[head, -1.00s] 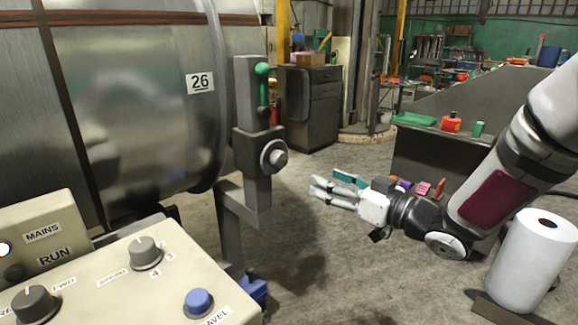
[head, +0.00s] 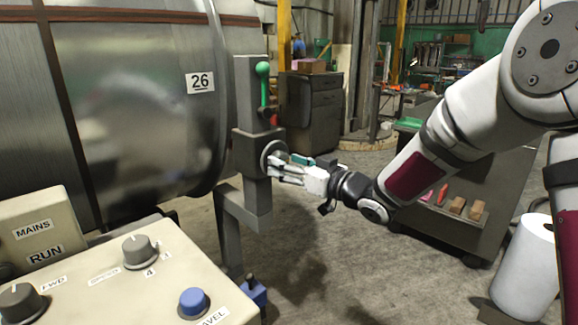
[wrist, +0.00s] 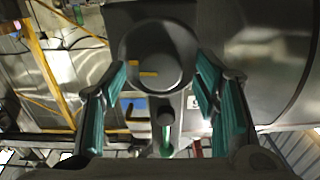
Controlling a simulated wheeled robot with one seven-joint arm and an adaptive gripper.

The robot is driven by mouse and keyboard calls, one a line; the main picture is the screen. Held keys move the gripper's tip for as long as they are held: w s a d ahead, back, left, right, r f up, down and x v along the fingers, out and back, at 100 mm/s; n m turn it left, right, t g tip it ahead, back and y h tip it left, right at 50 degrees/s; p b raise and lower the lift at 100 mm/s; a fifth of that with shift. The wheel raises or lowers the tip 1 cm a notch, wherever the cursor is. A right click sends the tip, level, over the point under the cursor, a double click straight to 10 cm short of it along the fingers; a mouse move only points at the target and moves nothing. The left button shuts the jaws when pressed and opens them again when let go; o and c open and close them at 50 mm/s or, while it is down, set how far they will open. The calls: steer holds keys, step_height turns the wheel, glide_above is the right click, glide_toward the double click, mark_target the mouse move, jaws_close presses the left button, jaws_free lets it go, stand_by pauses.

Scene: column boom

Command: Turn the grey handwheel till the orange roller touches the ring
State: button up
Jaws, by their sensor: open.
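The grey handwheel (head: 269,152) is on the dark block of the upright column (head: 250,100) beside the big metal drum (head: 130,100). My gripper (head: 279,167) is open in front of it, partly covering it. In the wrist view the handwheel (wrist: 158,55) is a round dark face with small yellow-orange marks. My gripper's teal-lined fingers (wrist: 160,75) are on either side of its lower part; I cannot tell whether they touch it. I cannot make out the orange roller, or tell which part is the ring.
A green-knobbed lever (head: 262,70) stands just above the handwheel. A control panel (head: 130,285) with knobs fills the lower left. A paper roll (head: 525,265) and a dark bench (head: 480,185) are on the right. Open floor lies below my gripper.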

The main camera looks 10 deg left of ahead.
steer(key=c, duration=1.1)
steer(key=shift+c, duration=0.2)
steer(key=shift+m+p, duration=0.5)
steer(key=shift+p, duration=0.05)
steer(key=shift+m+p, duration=6.25)
steer(key=shift+m, duration=1.95)
